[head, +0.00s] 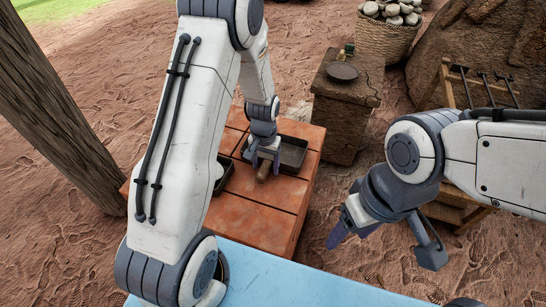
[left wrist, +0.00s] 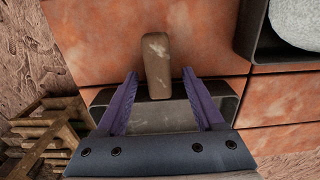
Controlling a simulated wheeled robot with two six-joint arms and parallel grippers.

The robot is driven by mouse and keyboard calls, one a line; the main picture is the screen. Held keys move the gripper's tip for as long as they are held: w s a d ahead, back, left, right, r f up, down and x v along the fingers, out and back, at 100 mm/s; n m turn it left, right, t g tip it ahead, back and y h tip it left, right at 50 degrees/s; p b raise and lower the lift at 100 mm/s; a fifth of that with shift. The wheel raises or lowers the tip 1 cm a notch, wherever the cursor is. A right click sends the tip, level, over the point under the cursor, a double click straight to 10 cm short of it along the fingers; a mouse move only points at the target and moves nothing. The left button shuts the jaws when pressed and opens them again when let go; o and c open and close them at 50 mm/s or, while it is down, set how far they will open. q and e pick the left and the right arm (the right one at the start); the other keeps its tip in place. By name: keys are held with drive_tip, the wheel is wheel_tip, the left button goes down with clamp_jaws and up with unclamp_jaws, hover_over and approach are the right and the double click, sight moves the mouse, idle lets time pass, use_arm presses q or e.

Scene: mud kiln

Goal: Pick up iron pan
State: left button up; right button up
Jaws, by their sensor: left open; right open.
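A dark rectangular iron pan (head: 292,152) lies on the reddish tiled block, with a short brown wooden handle (head: 263,173) at its near side. In the left wrist view the handle (left wrist: 157,62) shows between my fingertips, and the pan (left wrist: 230,100) is partly hidden behind the gripper. My left gripper (head: 263,162) is open, its two purple fingers (left wrist: 160,76) on either side of the handle. I cannot tell whether they touch it. My right gripper (head: 352,236) is open and empty, right of the block, away from the pan.
A second dark pan (left wrist: 249,45) holding a pale rounded stone (left wrist: 296,22) lies beside it. A wooden stand (head: 345,112) with a round dark plate (head: 341,71) is behind. A stone-filled basket (head: 388,38) stands farther back. A blue surface (head: 290,285) lies in front.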

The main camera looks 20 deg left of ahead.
use_arm(q)
clamp_jaws()
idle(1.4)
